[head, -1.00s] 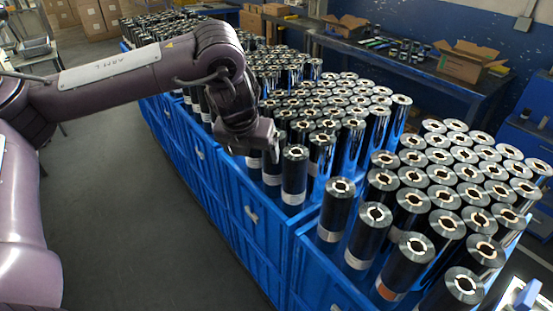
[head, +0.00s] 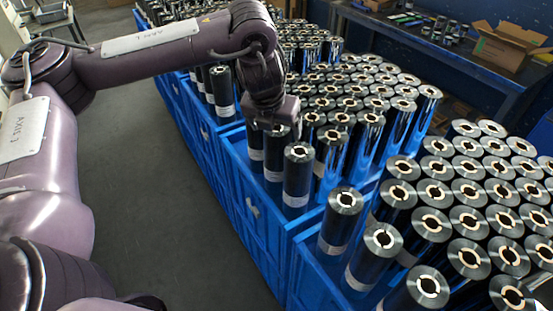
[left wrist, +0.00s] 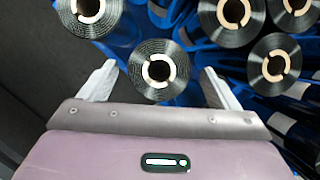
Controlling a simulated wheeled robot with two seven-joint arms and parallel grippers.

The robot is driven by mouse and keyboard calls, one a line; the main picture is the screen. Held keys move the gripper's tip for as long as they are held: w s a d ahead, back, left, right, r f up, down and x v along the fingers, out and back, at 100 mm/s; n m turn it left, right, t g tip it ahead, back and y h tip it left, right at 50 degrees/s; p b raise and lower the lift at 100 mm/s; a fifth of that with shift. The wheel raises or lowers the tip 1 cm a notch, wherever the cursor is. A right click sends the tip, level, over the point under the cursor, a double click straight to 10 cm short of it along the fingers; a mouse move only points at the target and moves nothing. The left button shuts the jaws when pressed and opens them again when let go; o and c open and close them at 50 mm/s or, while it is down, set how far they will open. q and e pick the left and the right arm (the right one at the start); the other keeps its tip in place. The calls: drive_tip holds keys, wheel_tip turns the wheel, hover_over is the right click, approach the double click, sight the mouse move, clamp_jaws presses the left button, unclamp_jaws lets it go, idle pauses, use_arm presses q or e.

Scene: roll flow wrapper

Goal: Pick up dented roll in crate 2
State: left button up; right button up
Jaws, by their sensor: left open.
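My left gripper (head: 274,118) hangs over the front left corner of a blue crate (head: 240,185) filled with upright dark film rolls with pale cores. In the left wrist view its two pale fingers (left wrist: 157,85) are open, one on each side of a roll (left wrist: 158,72). The roll's ringed end faces the camera, and I cannot tell whether the fingers touch it. In the head view a roll (head: 275,155) stands just under the gripper, with a front corner roll (head: 298,175) beside it. I cannot make out a dent or a crate number. My right gripper is out of view.
Other rolls stand close around, including one (left wrist: 233,14) behind the open fingers. A nearer crate (head: 325,275) of rolls (head: 430,225) lies to the right. A workbench (head: 440,50) with a cardboard box (head: 508,45) is behind. The grey floor (head: 150,190) at left is clear.

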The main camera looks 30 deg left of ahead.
sight(276, 160)
use_arm(q)
drive_tip(key=p+x, duration=0.1)
drive_tip(key=x, duration=0.2)
drive_tip(key=shift+w+a+f+p, duration=0.15)
drive_tip(key=shift+f+p, duration=0.2)
drive_tip(key=shift+w+f, duration=0.15)
drive_tip(key=shift+f, duration=0.2)
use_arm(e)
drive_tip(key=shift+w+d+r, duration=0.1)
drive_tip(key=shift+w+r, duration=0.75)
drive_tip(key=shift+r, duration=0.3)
use_arm(q)
drive_tip(key=shift+c, duration=0.3)
clamp_jaws()
drive_tip(key=shift+r, duration=0.15)
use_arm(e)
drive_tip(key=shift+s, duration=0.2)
